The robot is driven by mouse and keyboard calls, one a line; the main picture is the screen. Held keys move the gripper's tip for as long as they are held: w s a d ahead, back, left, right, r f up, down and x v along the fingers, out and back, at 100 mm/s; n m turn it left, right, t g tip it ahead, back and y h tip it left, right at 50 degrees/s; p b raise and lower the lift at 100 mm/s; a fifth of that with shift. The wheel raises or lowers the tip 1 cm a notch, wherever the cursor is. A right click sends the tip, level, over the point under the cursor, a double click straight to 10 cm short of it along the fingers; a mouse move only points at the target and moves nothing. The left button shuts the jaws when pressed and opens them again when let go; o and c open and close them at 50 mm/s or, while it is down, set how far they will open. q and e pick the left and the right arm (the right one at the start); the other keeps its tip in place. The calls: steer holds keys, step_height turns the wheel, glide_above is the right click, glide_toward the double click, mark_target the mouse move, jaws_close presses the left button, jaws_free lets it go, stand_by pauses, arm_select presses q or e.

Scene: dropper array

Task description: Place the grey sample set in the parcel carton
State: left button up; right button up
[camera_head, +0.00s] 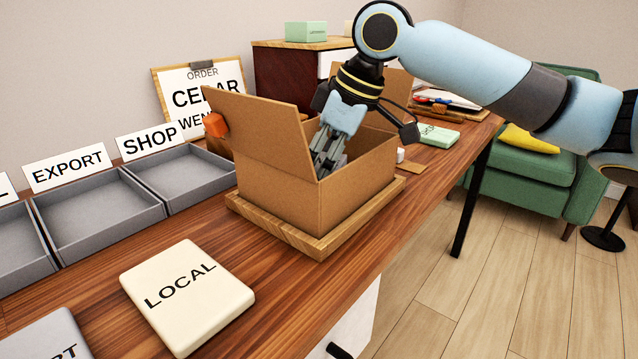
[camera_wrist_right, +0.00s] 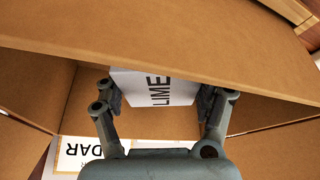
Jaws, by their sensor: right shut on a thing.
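The parcel carton (camera_head: 275,195) stands open on a wooden board, with its flaps up. My right gripper (camera_head: 323,162) reaches down into the carton from above. In the right wrist view, my right gripper (camera_wrist_right: 158,100) is shut on a pale grey-white box (camera_wrist_right: 140,84) marked LIME. A carton flap (camera_wrist_right: 150,40) covers part of that box. In the head view the carton wall hides the fingertips and the held box. I cannot tell whether the box touches the carton floor. My left gripper is not in view.
Grey trays (camera_head: 100,212) marked EXPORT and SHOP line the left. A cream LOCAL block (camera_head: 188,295) lies in front. An orange object (camera_head: 215,124) is at the left flap. An order board (camera_head: 200,88) stands behind. A green box (camera_head: 437,136) lies beyond the carton.

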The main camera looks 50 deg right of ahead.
steer(key=shift+f, duration=0.85)
steer(key=shift+r, duration=0.1)
steer(key=o, duration=1.3)
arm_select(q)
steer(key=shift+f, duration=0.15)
arm_select(e)
steer(key=shift+o, duration=0.2)
